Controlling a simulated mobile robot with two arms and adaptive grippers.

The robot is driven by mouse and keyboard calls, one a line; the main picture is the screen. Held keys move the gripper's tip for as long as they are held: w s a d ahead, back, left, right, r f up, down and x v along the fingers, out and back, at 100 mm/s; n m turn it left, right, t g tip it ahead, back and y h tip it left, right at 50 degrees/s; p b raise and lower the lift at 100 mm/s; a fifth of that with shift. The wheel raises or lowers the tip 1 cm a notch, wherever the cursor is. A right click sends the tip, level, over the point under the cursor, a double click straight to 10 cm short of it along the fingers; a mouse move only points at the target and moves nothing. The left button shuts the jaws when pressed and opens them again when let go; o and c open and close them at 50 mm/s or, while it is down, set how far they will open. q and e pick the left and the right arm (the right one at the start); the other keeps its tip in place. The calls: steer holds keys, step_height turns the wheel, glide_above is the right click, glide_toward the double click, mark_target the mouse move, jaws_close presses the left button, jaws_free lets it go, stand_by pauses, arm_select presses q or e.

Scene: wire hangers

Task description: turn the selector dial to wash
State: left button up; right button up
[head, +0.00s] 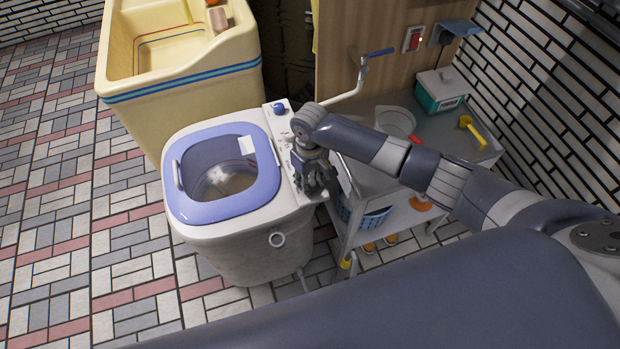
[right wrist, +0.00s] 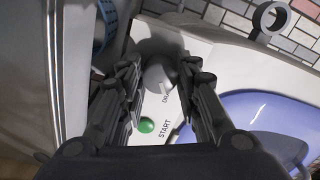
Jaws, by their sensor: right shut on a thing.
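The washing machine (head: 255,238) has a white body, a blue lid rim and a narrow white control panel along its right side. My right gripper (head: 317,184) is over the near end of that panel and hides it in the head view. In the right wrist view, a round grey selector dial (right wrist: 160,78) sits between the fingertips of my right gripper (right wrist: 159,68), which is shut on it. Partly hidden lettering starting "DR" is beside the dial. Which setting the dial points at, I cannot tell. My left gripper is not in view.
A green button (right wrist: 146,125) near the word START lies close to the fingers. A blue knob (head: 280,108) is at the panel's far end. A grey cart (head: 350,215) stands close on the right, and a yellow sink (head: 185,84) stands behind the machine.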

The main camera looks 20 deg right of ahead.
steer(key=shift+r+n+p, duration=0.15)
steer(key=shift+n+p, duration=0.5)
steer(key=shift+n, duration=0.35)
steer(key=n+p, duration=0.1)
steer(key=n, duration=0.1)
steer(key=shift+n, duration=0.3)
steer(key=n+p, duration=0.1)
steer(key=n, duration=0.2)
steer(key=shift+n, duration=1.8)
steer(key=o, duration=1.1)
steer(key=shift+c, duration=0.2)
